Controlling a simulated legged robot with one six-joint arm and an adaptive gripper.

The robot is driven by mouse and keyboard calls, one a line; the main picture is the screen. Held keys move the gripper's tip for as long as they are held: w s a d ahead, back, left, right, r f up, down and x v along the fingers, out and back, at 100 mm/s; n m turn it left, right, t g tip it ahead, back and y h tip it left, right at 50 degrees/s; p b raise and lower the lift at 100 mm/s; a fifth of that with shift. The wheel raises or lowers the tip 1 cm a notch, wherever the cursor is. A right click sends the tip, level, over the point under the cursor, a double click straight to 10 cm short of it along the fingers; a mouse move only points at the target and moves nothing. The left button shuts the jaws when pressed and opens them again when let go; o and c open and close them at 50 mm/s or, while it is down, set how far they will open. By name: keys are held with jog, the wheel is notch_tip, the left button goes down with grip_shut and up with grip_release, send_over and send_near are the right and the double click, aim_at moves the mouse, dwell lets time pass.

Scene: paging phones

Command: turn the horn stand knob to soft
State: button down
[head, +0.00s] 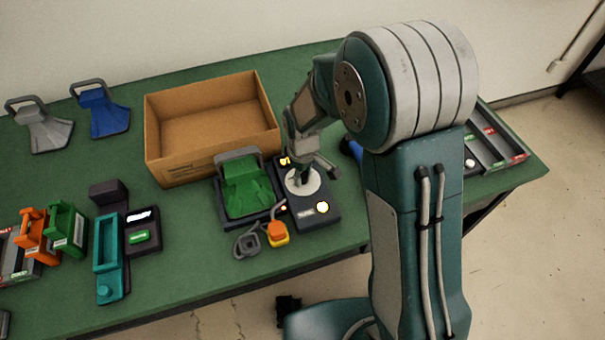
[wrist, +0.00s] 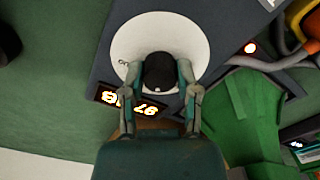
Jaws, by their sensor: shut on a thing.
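The horn stand (head: 317,215) is a dark box near the front edge of the table, with a white round dial plate (head: 303,182) on its top. In the wrist view the dial plate (wrist: 196,35) surrounds a black knob (wrist: 163,72). My gripper (wrist: 160,80) is shut on the knob, with one finger on each side of it. In the head view my gripper (head: 304,172) points down onto the dial and hides most of the knob. A lit orange display (wrist: 128,102) shows beside the dial, partly covered by my gripper. Dial markings are too small to read.
A green horn (head: 245,188) sits in a dark cradle just left of the stand. An orange-and-yellow button (head: 277,233) with a cable lies in front. An open cardboard box (head: 165,172) stands behind. Grey and blue horns (head: 103,112) are at the back left.

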jog(key=n, duration=0.6)
jog(key=shift+n, duration=0.3)
dwell(0.4)
jog(key=shift+c, duration=1.8)
grip_release()
notch_tip(320, 180, up, 12)
jog(key=shift+w+f, duration=0.1)
